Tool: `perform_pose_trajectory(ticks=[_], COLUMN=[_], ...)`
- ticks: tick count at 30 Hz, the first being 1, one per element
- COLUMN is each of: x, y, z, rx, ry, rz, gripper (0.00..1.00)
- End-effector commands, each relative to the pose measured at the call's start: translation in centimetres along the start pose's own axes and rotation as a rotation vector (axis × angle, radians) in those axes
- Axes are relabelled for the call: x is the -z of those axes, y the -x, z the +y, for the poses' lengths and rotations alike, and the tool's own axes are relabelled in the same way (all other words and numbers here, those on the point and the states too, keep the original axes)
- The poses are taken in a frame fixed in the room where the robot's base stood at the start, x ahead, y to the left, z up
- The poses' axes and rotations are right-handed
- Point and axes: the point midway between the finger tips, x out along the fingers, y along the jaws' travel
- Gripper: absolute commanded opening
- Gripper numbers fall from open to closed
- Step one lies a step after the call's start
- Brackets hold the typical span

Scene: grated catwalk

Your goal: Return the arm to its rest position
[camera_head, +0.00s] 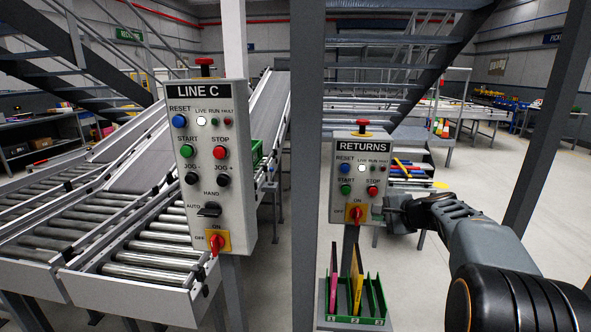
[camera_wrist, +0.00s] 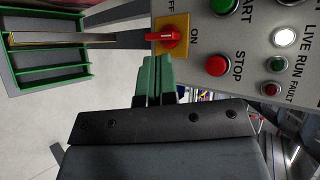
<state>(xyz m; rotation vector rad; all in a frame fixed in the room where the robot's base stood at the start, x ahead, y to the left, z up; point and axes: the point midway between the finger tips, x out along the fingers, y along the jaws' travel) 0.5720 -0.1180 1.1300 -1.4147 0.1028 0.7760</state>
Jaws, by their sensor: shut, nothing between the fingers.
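My gripper (camera_head: 389,211) is at the right edge of the RETURNS control box (camera_head: 342,152), near its lower right corner. In the wrist view its green-tipped fingers (camera_wrist: 158,78) are together and hold nothing. They are close to the red rotary switch (camera_wrist: 172,37), which sits on a yellow plate; I cannot tell whether they touch it. In the wrist view the green and red STOP buttons and a lit white LIVE lamp (camera_wrist: 284,37) show beside the fingers. My arm (camera_head: 480,240) reaches in from the lower right.
The LINE C control box (camera_head: 213,160) stands to the left, before roller conveyors (camera_head: 150,262). A grey post (camera_head: 304,120) rises between the boxes. A green slotted rack (camera_head: 372,297) with upright folders is below the RETURNS box. Another post (camera_head: 545,115) is at right. Open floor lies around my arm.

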Motion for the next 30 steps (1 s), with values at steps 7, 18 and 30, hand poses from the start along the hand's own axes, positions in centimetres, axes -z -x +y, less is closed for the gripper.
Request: perform_pose_trajectory(ticks=[7, 18, 30], x=[-7.0, -16.5, -18.6], y=[2.3, 9.6, 10.1], z=[13.4, 23.8, 23.1], rx=[-0.500, -0.872, -0.820], ry=[0.467, 1.198, 1.292], rz=[-0.075, -0.213, -0.204], gripper=[0.00, 0.00, 0.00])
